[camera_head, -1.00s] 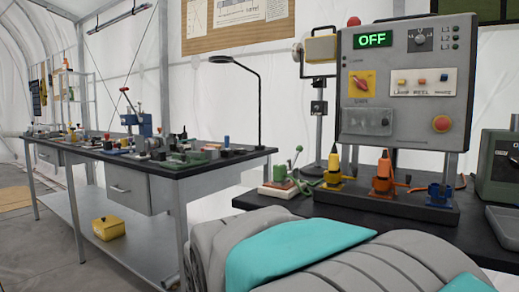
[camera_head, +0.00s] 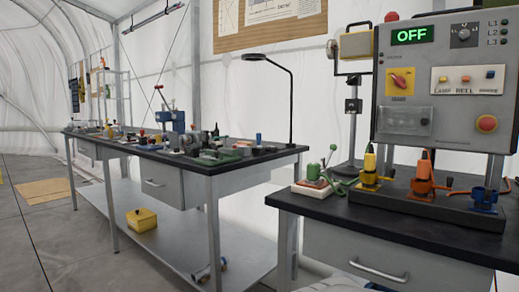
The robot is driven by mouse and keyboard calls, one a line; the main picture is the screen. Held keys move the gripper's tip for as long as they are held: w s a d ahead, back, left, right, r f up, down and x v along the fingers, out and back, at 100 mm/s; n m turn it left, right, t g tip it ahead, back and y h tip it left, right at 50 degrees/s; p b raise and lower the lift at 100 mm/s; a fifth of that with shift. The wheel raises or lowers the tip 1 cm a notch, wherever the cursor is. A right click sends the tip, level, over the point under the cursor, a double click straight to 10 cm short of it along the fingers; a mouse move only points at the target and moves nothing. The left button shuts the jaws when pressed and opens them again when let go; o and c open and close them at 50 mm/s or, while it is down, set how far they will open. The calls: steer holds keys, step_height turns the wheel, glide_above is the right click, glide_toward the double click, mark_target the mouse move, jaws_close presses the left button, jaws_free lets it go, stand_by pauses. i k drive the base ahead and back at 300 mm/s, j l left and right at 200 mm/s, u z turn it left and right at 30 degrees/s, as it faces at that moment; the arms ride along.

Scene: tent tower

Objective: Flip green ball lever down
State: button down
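The grey control panel (camera_head: 450,100) reads OFF and stands on the near bench (camera_head: 330,205). Yellow (camera_head: 369,170), orange (camera_head: 423,180) and blue (camera_head: 484,200) devices stand before it. A long bench (camera_head: 225,165) runs left. Floor (camera_head: 60,235) is clear at left.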

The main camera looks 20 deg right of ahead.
mark_target(333, 147)
steer(key=i+j+z, duration=0.1)
steer(key=z, duration=0.3)
steer(key=i+j+z, duration=0.15)
steer(key=z, duration=0.25)
steer(key=i+j+z, duration=0.15)
steer(key=z, duration=0.25)
steer(key=i+j+z, duration=0.1)
steer(key=j, duration=0.3)
steer(key=i+j, duration=0.2)
steer(key=j, duration=0.15)
steer(key=i+j+z, duration=0.15)
steer(key=j, duration=0.25)
steer(key=i+j+z, duration=0.1)
steer(key=j, duration=0.3)
steer(key=i+j+z, duration=0.1)
steer(key=j, duration=0.3)
steer(key=i+j, duration=0.1)
steer(key=j, duration=0.35)
steer(key=z, duration=0.05)
